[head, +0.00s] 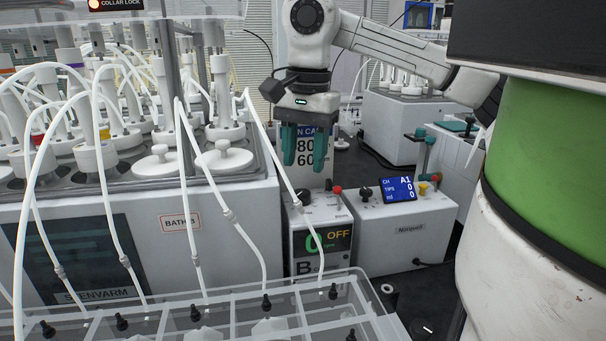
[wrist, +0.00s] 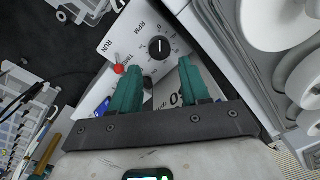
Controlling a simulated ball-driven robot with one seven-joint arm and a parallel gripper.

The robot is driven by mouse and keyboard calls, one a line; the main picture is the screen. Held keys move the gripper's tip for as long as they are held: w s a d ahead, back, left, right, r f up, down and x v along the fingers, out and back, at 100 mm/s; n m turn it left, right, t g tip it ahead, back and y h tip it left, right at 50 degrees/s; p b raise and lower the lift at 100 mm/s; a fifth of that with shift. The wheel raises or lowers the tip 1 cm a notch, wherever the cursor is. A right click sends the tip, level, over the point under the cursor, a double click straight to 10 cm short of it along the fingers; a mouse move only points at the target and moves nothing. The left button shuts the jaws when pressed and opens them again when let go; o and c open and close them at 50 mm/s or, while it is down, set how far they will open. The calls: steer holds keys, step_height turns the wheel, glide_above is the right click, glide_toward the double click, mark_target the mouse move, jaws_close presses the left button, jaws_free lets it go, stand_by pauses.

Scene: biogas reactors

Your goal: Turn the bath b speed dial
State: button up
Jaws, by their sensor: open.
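The bath B stirrer control box (head: 300,240) stands right of the bath labelled BATH B. Its display reads 0 rpm and OFF, with a large B below. The black speed dial (head: 303,196) is on its top panel. In the wrist view the dial (wrist: 159,48) is round with a white pointer line and printed marks around it, beside the letters RPM. My gripper (head: 298,163) is open and empty, its teal fingers pointing down above the box. In the wrist view the dial shows between and beyond the fingertips (wrist: 156,66), apart from them.
A red-tipped switch (head: 337,190) stands beside the dial and shows near the left finger in the wrist view (wrist: 119,69). A white Nunvant box (head: 410,229) with a blue screen is to the right. Bath B (head: 165,240), with white tubes, is left; a clear rack (head: 230,318) is in front.

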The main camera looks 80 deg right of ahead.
mark_target(306, 193)
steer(key=shift+s+r, duration=0.1)
steer(key=shift+r, duration=2.2)
steer(key=shift+a, duration=0.1)
